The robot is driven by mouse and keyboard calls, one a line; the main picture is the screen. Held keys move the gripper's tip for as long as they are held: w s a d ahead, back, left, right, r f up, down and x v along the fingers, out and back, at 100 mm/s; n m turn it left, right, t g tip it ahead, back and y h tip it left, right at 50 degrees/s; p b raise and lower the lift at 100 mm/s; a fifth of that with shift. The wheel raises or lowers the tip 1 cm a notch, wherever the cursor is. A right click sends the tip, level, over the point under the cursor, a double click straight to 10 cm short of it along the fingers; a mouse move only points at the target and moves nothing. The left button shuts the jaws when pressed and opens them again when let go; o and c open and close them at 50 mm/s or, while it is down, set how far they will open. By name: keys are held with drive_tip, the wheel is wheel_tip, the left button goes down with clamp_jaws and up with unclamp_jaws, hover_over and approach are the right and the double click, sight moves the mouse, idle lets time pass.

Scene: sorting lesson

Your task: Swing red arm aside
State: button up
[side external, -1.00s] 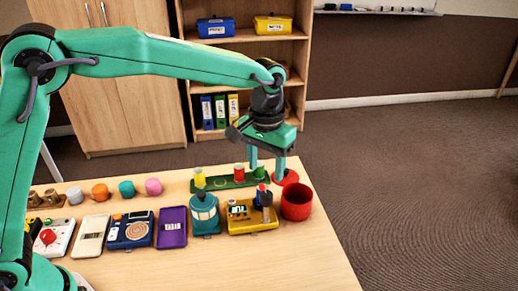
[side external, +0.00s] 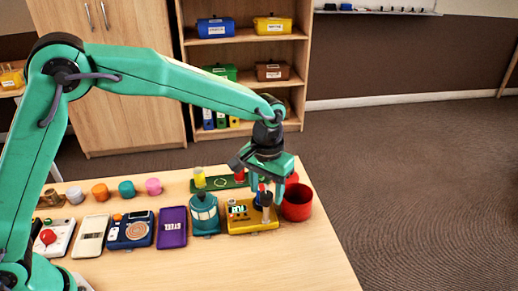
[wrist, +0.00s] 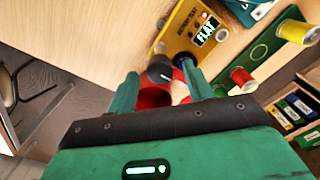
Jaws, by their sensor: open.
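A yellow tester (side external: 240,226) lies near the table's right end; in the wrist view (wrist: 180,35) its display reads FLAT. A dark round post (side external: 266,200) stands at its right end, and it also shows in the wrist view (wrist: 160,70). A small red-and-blue piece (side external: 261,187) is beside the post, partly hidden by my fingers; I cannot tell its full shape or whether it is the red arm. My gripper (side external: 267,203) is open over this end of the tester. In the wrist view its fingertips (wrist: 159,74) are on either side of the post.
A red cup (side external: 297,205) stands close right of my gripper. A green rack (side external: 220,183) with spools is just behind. A teal device (side external: 205,214) and a purple one (side external: 172,227) are to the left. The table front is clear.

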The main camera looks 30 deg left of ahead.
drive_tip(key=shift+f, duration=0.55)
drive_tip(key=c, duration=1)
drive_tip(key=shift+o, duration=0.2)
